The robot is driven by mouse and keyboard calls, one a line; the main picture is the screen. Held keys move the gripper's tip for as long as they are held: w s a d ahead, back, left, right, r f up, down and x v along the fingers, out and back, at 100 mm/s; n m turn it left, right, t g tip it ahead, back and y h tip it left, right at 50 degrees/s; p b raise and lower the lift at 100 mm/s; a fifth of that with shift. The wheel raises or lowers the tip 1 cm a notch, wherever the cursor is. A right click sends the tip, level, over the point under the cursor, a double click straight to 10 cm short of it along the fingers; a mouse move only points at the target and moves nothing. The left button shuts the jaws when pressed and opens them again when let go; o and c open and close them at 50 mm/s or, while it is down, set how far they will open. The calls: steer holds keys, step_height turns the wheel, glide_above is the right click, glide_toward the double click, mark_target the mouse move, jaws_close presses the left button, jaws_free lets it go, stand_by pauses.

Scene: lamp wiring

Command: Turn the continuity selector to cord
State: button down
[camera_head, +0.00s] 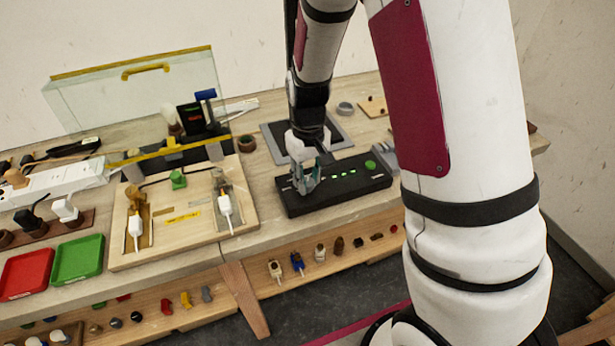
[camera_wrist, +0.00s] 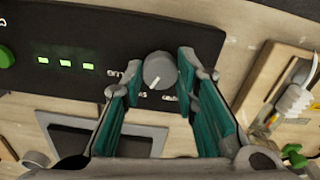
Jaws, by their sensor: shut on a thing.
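A black continuity box (camera_head: 345,187) with a green button and several lit green lamps lies on the table. Its round grey selector knob (camera_wrist: 159,70) shows in the wrist view, near the middle top, with a short white pointer line towards the lower side of the picture. Small white labels sit around the knob; I cannot read them. My gripper (camera_head: 305,182) is over the left end of the box, its teal-padded fingers on both sides of the knob and shut on it. In the head view the gripper hides the knob.
A wooden board (camera_head: 190,245) with white plugs and a green piece lies left of the box. Red (camera_head: 27,272) and green (camera_head: 77,258) trays sit further left. A grey square tray (camera_wrist: 75,130) is behind the box. A clear-panelled cover (camera_head: 140,88) stands at the back.

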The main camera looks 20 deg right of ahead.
mark_target(308, 181)
steer(key=n, duration=0.4)
steer(key=shift+n, duration=0.3)
steer(key=shift+n+p, duration=0.35)
steer(key=shift+n, duration=1.95)
steer(key=c, duration=1.2)
jaws_free()
steer(key=shift+c, duration=0.2)
steer(key=shift+r, duration=0.1)
step_height(308, 181, up, 12)
